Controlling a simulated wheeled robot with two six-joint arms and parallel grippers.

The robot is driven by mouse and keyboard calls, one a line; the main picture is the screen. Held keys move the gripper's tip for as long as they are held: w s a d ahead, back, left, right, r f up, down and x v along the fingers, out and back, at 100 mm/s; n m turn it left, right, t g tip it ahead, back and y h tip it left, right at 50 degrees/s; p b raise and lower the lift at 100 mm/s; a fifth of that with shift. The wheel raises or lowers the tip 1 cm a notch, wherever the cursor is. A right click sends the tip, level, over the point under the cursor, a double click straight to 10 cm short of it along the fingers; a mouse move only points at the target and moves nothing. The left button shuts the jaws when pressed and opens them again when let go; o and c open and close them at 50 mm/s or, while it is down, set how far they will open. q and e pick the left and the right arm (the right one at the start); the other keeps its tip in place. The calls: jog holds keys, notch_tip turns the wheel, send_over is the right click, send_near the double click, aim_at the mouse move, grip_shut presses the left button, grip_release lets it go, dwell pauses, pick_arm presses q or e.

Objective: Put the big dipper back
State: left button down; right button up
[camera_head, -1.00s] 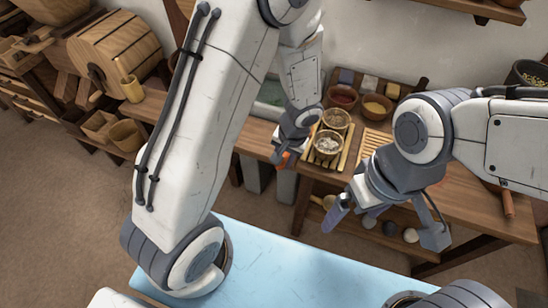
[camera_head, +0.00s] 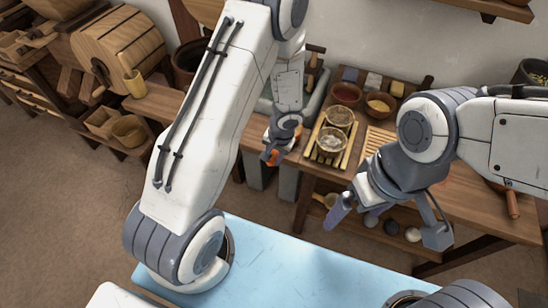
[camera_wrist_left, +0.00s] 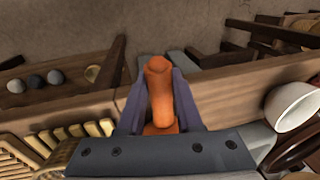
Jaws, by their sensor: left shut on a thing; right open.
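My left gripper (camera_head: 270,158) is shut on an orange handle-like thing (camera_wrist_left: 159,88), which stands between the two fingers in the left wrist view. Only its rounded end and a short stretch show, so I cannot tell whether it is the big dipper. In the head view a bit of orange (camera_head: 272,157) shows at the fingertips, by the front edge of the bench and left of the slatted rack (camera_head: 345,160). My right gripper (camera_head: 385,222) is open and empty, in front of the bench on the right.
Two bowls (camera_head: 331,143) stand on the rack. A red bowl (camera_head: 346,92) and a yellow-filled bowl (camera_head: 379,104) stand behind. A trough (camera_head: 312,105) lies partly behind my left arm. In the left wrist view a white bowl (camera_wrist_left: 290,108) is close at right. Several balls (camera_head: 391,228) sit below the bench.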

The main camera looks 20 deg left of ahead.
pick_arm(q)
jog(key=shift+f, duration=0.2)
jog(key=c, duration=0.6)
grip_release()
jog(key=shift+r, duration=0.1)
jog(key=shift+r+p, duration=0.3)
jog(key=shift+r, duration=0.2)
jog(key=s+d+r+m+p, duration=0.1)
jog(key=s+d+r, duration=0.2)
jog(key=r, duration=0.4)
jog(key=s+d+r+m+h, duration=0.1)
jog(key=s+d+r, duration=0.15)
jog(key=r, duration=0.45)
jog(key=s+d+r+m+p, duration=0.1)
jog(key=s+d+r, duration=0.25)
jog(key=r, duration=0.35)
jog(key=s+d+r+m, duration=0.1)
jog(key=s+r, duration=0.1)
jog(key=s, duration=0.2)
jog(key=s+d+r+m+h, duration=0.1)
jog(key=s+d+r, duration=0.1)
jog(key=s, duration=0.2)
jog(key=s+d+r+m+h, duration=0.1)
jog(key=s+r, duration=0.1)
jog(key=s, duration=0.3)
jog(key=shift+d+m+g, duration=0.25)
jog(key=shift+m+g, duration=0.05)
jog(key=shift+m, duration=0.1)
